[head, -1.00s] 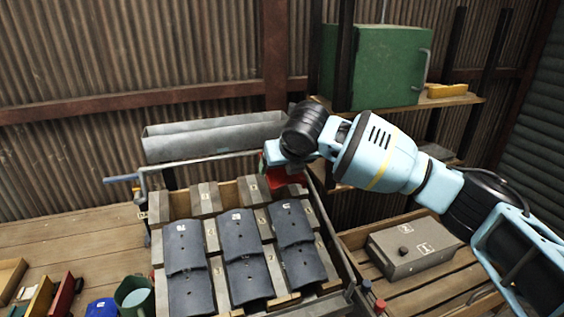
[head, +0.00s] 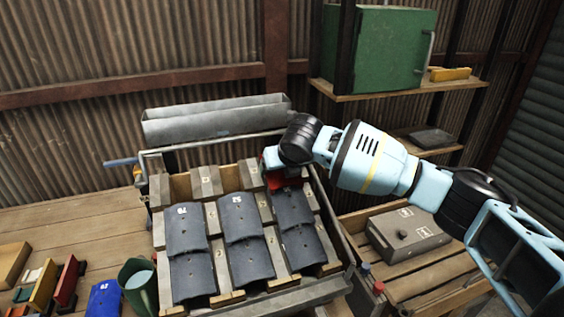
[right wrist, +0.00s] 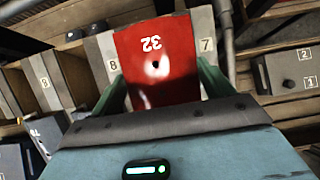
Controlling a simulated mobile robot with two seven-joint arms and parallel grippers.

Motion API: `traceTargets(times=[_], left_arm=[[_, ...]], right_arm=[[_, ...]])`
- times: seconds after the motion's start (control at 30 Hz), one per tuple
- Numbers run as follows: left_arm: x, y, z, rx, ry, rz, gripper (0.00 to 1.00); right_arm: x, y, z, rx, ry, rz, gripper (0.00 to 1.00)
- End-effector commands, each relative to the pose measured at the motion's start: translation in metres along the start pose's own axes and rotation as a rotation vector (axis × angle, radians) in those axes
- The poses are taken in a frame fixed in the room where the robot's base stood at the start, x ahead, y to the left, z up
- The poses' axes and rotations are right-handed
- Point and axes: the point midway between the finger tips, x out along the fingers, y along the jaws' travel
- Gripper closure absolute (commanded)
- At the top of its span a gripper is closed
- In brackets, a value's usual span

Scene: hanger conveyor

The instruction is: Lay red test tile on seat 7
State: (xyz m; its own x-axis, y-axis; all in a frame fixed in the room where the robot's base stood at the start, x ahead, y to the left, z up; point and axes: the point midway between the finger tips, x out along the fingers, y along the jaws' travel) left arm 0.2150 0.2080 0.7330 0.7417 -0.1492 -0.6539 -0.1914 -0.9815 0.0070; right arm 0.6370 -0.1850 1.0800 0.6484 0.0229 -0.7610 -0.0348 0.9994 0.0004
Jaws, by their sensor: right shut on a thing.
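The red test tile (right wrist: 156,62) carries the number 32 and has a small dark hole. In the right wrist view it sits between the two fingers of my right gripper (right wrist: 160,86), which is shut on it. Labels 8 and 7 show on the blocks at either side of it. In the head view the red tile (head: 287,180) is at the upper end of the right column of dark tiles, partly hidden by my right gripper (head: 274,160). Whether it rests fully on the rack (head: 207,186) cannot be told. My left gripper is not in view.
Several dark grey tiles (head: 239,214) lie in three columns on the rack. A grey metal trough (head: 215,121) stands behind it.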

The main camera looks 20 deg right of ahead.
Motion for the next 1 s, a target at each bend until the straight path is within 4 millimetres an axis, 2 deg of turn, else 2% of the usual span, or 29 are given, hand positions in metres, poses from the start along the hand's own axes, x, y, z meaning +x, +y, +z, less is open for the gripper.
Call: traceTargets(times=[0.3,0.33,0.47,0.77,1.0], left_arm=[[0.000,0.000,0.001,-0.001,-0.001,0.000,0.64],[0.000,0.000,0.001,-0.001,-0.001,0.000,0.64],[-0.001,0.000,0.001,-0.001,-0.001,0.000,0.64],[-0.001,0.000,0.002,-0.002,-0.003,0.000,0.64],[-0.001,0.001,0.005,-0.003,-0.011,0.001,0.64]], right_arm=[[0.000,0.000,0.000,0.000,-0.003,0.000,0.49],[0.000,0.000,0.000,0.000,-0.003,0.000,0.18],[0.000,0.000,0.000,0.001,-0.002,0.000,0.01],[-0.002,0.000,-0.001,0.000,0.000,-0.001,0.00],[-0.030,-0.001,0.000,-0.001,-0.003,0.000,0.00]])
